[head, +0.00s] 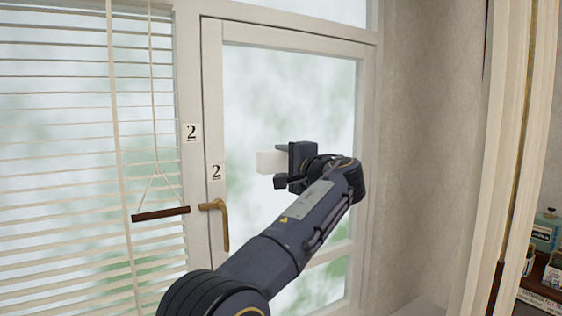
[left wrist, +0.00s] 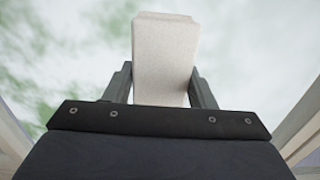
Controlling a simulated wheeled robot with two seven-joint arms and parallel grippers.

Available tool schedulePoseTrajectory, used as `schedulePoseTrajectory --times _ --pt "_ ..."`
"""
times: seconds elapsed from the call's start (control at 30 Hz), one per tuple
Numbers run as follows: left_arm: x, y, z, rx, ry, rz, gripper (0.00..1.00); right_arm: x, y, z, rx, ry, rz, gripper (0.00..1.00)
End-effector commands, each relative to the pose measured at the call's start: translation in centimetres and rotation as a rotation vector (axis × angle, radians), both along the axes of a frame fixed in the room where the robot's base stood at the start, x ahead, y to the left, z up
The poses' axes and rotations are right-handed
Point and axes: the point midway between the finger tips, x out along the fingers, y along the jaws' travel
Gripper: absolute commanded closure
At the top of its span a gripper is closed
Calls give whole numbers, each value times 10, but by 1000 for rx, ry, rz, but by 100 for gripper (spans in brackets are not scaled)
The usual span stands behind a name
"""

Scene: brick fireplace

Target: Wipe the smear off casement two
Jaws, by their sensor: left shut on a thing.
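Casement two (head: 212,100) is a white-framed window with a "2" label (head: 216,171) and a brass handle (head: 220,222) on its left stile. My left gripper (head: 282,165) is in front of its pane and is shut on a pale, block-shaped wiper (head: 268,162). The wiper (left wrist: 165,55) also shows between the fingers of my left gripper (left wrist: 162,85) in the left wrist view, with the cloudy glass beyond it. I cannot tell whether the wiper touches the glass. No distinct smear shows; the gripper and arm hide part of the pane. My right gripper is not in view.
A slatted blind (head: 60,150) hangs at the left, with cords and a dark wooden bar (head: 160,214) near the handle. Another "2" label (head: 191,133) is on the fixed frame. A curtain (head: 500,160) and a shelf with items (head: 540,295) stand at the right.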

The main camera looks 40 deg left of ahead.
Motion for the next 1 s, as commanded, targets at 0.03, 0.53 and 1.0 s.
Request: schedulePoseTrajectory --times 0.03,0.53,1.0 --pt "5 -2 3 2 2 0 68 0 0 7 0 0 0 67" --pt "36 -14 4 2 1 0 68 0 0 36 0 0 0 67" --pt "60 -25 2 0 0 0 68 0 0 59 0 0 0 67"
